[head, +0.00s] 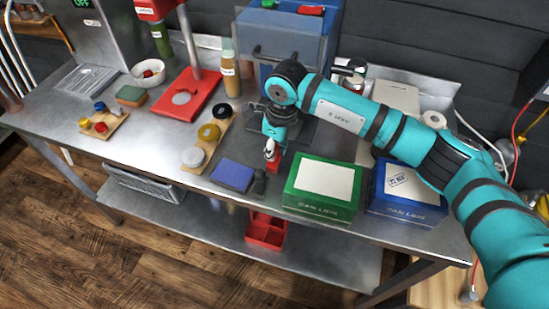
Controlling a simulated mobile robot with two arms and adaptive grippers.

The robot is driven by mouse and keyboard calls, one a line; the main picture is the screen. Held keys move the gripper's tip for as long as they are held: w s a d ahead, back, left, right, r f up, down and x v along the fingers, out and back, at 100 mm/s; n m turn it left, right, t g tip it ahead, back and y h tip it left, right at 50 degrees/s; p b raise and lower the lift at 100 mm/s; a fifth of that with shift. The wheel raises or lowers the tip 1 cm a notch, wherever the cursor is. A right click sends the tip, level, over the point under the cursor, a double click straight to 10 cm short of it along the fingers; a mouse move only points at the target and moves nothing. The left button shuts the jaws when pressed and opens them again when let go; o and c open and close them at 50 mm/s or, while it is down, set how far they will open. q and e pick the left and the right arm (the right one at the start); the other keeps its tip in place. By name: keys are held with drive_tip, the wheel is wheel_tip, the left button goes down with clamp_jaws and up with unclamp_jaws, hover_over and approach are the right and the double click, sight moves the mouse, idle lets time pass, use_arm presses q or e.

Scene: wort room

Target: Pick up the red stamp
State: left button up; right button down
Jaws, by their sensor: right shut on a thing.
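My right gripper (270,148) reaches down over the steel bench, its arm coming in from the right. It is shut on the red stamp (273,162), whose red body shows below the fingers; its upper part is mostly hidden. I cannot tell whether its base touches the bench. A blue pad (233,175) lies just left and in front, with a small dark stamp (259,182) beside it. My left gripper is out of view.
A green carton (322,188) and a blue carton (408,195) stand right of the gripper. A wooden board (208,142) with round lids lies to the left. A blue-grey machine (285,45) stands behind. Below is a red tray (266,230) on the lower shelf.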

idle(0.3)
wheel_tip(320, 180, up, 28)
drive_tip(key=b, duration=0.5)
drive_tip(key=shift+b, duration=0.3)
drive_tip(key=c, duration=1.7)
unclamp_jaws()
drive_tip(key=shift+c, duration=0.2)
clamp_jaws()
